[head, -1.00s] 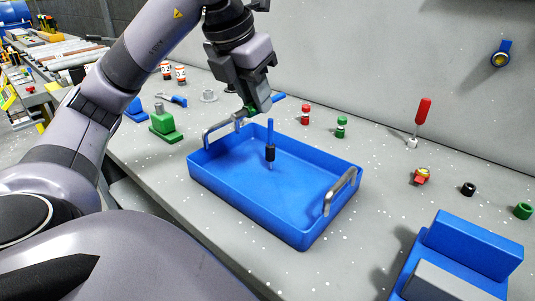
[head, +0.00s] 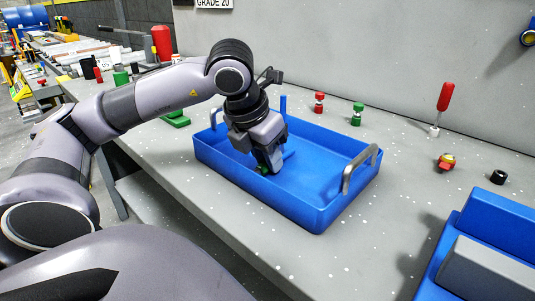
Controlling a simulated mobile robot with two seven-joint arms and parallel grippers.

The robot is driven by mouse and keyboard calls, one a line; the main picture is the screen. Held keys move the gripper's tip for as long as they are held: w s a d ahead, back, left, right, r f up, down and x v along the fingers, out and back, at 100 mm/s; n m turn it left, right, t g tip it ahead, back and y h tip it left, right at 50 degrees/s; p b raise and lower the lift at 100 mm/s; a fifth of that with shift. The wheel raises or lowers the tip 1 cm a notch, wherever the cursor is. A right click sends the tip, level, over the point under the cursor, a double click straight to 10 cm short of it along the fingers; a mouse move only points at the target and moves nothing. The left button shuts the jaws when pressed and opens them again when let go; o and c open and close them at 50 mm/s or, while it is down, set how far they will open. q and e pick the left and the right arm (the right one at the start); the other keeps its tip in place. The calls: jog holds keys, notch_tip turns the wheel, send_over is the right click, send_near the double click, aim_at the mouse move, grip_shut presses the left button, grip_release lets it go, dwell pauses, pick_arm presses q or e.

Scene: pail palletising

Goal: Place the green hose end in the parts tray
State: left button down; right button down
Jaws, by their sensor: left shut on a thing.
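The blue parts tray (head: 262,199) stands on the grey bench with a metal handle at each end. My left gripper (head: 270,169) is down inside the tray, near its left-middle part, shut on the green hose end (head: 262,169). My right gripper is not in view.
A blue upright rod (head: 283,104) shows behind my gripper, partly hidden. Red (head: 319,103) and green (head: 357,114) fittings stand behind the tray. A red-handled tool (head: 443,105) stands further right. A blue block (head: 490,235) is at front right. The tray's right half is clear.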

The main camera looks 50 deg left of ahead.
pick_arm(q)
jog(key=shift+f, duration=0.2)
jog(key=c, duration=1)
grip_release()
jog(key=shift+r, duration=0.1)
jog(key=shift+s+r, duration=0.1)
jog(key=shift+r, duration=0.25)
jog(key=p+v, duration=0.3)
jog(key=v, duration=0.8)
jog(key=shift+r+p, duration=0.15)
jog(key=shift+p, duration=0.15)
